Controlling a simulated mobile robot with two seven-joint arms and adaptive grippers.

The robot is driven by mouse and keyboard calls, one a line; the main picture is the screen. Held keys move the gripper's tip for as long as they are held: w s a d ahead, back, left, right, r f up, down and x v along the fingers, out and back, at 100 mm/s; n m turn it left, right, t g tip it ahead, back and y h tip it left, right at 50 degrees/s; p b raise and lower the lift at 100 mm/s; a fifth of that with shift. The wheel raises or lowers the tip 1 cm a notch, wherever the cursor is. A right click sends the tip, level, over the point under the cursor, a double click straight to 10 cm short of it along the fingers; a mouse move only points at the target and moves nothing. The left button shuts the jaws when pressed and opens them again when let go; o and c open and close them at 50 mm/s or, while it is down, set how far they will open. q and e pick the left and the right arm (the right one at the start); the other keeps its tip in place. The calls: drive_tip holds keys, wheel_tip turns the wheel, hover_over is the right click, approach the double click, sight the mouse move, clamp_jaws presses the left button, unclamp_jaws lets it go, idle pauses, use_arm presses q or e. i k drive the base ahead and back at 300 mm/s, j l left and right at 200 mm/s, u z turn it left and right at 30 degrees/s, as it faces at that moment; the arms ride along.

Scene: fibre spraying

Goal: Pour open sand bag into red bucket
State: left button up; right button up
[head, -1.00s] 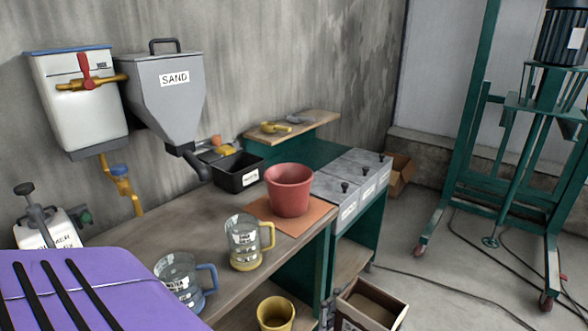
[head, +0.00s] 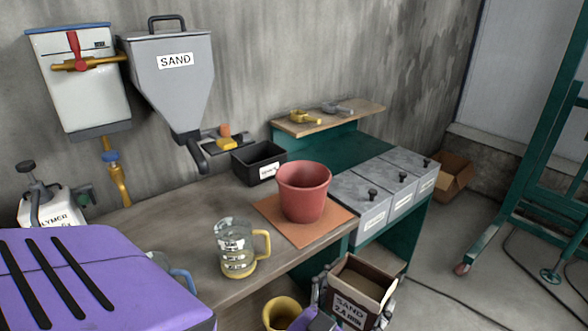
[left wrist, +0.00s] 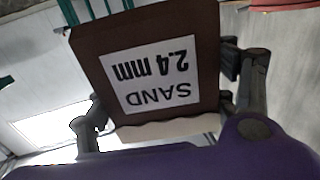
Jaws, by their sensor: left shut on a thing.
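The open sand bag (head: 350,308) is brown, box-shaped and labelled "SAND 2.4 mm", with pale sand showing in its open top. My left gripper (head: 353,300) is shut on it, one finger on each side, in front of the bench edge. In the left wrist view the bag (left wrist: 160,30) sits between the fingers of the left gripper (left wrist: 170,100), its label upside down. The red bucket (head: 303,195) stands upright on an orange mat (head: 285,222) on the bench, above and left of the bag in the head view. My right gripper is not in view.
A clear jug with a yellow handle (head: 235,250) stands left of the bucket. A black bin (head: 258,163) is behind it, and grey lidded bins (head: 365,205) are to its right. A yellow container (head: 281,313) is below the bench edge. The sand hopper (head: 172,85) hangs on the wall.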

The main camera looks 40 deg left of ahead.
sight(303, 185)
drive_tip(key=i+l+u, duration=0.95)
drive_tip(key=i+l, duration=0.05)
